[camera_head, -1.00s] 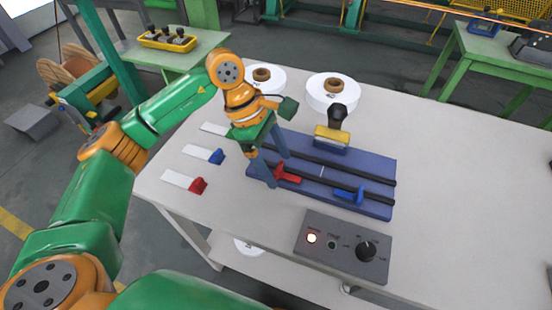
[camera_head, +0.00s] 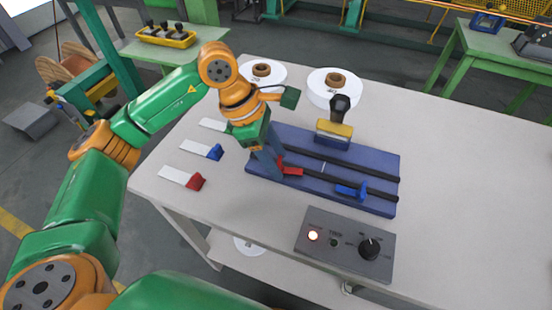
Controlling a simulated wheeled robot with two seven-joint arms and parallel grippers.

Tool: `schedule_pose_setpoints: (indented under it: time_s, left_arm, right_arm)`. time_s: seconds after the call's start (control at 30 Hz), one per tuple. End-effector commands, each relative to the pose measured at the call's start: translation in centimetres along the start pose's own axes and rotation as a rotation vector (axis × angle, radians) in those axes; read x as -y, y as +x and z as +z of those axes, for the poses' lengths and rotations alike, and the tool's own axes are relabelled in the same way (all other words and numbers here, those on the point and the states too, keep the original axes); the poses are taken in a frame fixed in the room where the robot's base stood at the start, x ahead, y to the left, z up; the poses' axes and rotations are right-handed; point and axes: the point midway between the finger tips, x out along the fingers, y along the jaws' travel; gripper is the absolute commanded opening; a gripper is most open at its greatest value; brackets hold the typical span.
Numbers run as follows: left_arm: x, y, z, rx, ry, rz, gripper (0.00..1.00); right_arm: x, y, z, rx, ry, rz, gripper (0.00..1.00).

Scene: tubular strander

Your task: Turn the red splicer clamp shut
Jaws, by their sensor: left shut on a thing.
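The blue splicer base (camera_head: 383,168) lies on the pale worktable, with two dark bars along it. The red splicer clamp (camera_head: 291,171) sits on the left part of the base, by the front bar. My left gripper (camera_head: 277,176) points down over the left end of the base. Its fingers are shut on the red clamp and partly hide it. A blue clamp (camera_head: 352,190) sits further right on the same bar. A yellow-topped block with a black knob (camera_head: 334,130) stands at the back of the base. My right gripper is not in view.
A grey control box (camera_head: 343,244) with a lit lamp and a black dial stands in front of the base. Red-tipped (camera_head: 182,178) and blue-tipped (camera_head: 202,149) white strips lie to the left. Two white reels (camera_head: 333,89) stand behind. The table's right side is clear.

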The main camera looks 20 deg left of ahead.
Motion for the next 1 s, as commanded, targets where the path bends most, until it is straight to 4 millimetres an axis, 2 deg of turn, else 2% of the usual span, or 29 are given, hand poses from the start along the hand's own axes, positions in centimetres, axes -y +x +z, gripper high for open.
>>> schedule_pose_setpoints:
  time_s: [0.03, 0.2, 1.0]
  left_arm:
    - [0.0, 0.3, -0.2, 0.001, -0.034, 0.018, 0.0]
    - [0.1, 0.3, -0.1, 0.002, -0.181, 0.081, 0.0]
    - [0.5, 0.3, 0.2, 0.004, -0.878, 0.369, 0.0]
  right_arm:
    - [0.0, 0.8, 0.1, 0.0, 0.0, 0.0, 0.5]
    - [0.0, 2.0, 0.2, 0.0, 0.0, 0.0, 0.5]
    - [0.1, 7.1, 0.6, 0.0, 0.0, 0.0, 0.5]
